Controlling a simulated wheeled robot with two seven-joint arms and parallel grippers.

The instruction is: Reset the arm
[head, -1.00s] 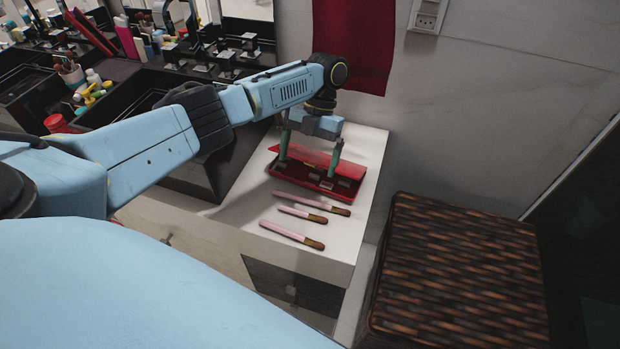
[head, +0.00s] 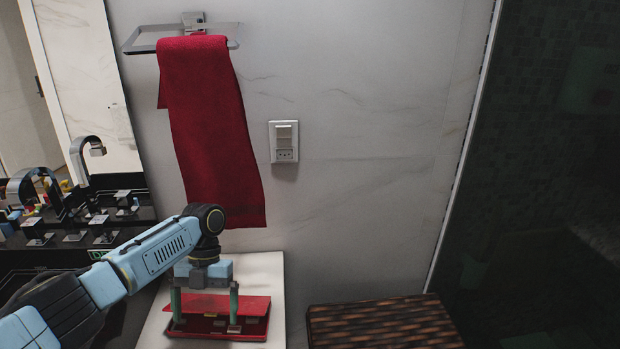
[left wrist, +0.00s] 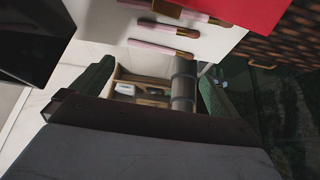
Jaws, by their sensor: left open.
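My left arm comes in from the lower left in the head view. Its gripper (head: 204,318) points down with its two green fingers spread, at an open red case (head: 250,337) on the white counter. Nothing shows held between the fingers; whether they touch the case is unclear. In the left wrist view the green fingers stand apart at both sides, and a red surface (left wrist: 250,12) shows at the top. My right gripper is not in view.
Several pink-handled brushes (left wrist: 160,50) lie on the white counter (head: 272,272). A wooden compartment (left wrist: 125,76) with small items shows in the left wrist view. A red towel (head: 212,130) hangs behind the arm. A woven brown box (head: 385,325) stands to the right.

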